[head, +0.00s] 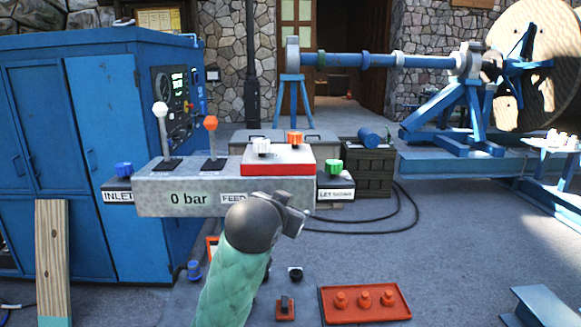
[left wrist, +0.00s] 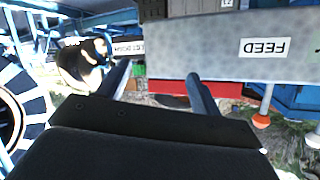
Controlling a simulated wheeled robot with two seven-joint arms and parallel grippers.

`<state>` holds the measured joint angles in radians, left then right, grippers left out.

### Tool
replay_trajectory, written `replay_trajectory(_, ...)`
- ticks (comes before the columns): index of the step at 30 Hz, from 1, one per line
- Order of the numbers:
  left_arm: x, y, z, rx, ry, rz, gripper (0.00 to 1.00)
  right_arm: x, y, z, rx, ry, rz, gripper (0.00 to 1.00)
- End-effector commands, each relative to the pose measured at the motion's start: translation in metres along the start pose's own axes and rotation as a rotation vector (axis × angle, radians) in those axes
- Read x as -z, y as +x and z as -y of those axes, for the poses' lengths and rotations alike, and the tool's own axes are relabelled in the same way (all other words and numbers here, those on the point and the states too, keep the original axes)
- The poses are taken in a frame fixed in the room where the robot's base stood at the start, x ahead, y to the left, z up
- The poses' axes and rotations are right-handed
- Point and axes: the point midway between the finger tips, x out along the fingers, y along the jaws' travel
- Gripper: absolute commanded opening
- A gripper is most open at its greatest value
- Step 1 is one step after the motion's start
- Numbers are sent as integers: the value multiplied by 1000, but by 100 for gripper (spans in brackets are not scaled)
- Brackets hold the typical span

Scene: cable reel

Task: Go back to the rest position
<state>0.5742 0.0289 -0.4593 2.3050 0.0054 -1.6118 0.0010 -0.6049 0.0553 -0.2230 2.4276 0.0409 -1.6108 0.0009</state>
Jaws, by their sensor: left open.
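My left gripper (head: 293,214) is at the end of my green-sleeved arm, in front of the lower right part of the grey control panel (head: 160,197). In the left wrist view its two fingers (left wrist: 158,86) are apart, with nothing seen between them. The panel, with its FEED label (left wrist: 265,48), shows upside down there. My arm hides part of the panel's lower edge in the head view. Whether the gripper touches the panel cannot be told. My right gripper is not in view.
The panel carries a white-knobbed lever (head: 160,118), an orange-knobbed lever (head: 211,130) and a red block (head: 278,169) with knobs. A red tray (head: 365,313) lies below. A blue cabinet (head: 110,100) stands left.

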Motion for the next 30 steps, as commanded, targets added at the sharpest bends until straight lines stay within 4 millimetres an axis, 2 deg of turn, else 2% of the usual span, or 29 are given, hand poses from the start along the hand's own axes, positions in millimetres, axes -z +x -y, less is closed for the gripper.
replay_trajectory(1, -20, 0, 0, -11, -20, 23, 65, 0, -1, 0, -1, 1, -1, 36)
replay_trajectory(17, -203, -21, -5, -52, -191, 259, 65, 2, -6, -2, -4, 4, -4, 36)
replay_trajectory(30, -360, -61, -33, -68, -293, 514, 65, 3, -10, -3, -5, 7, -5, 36)
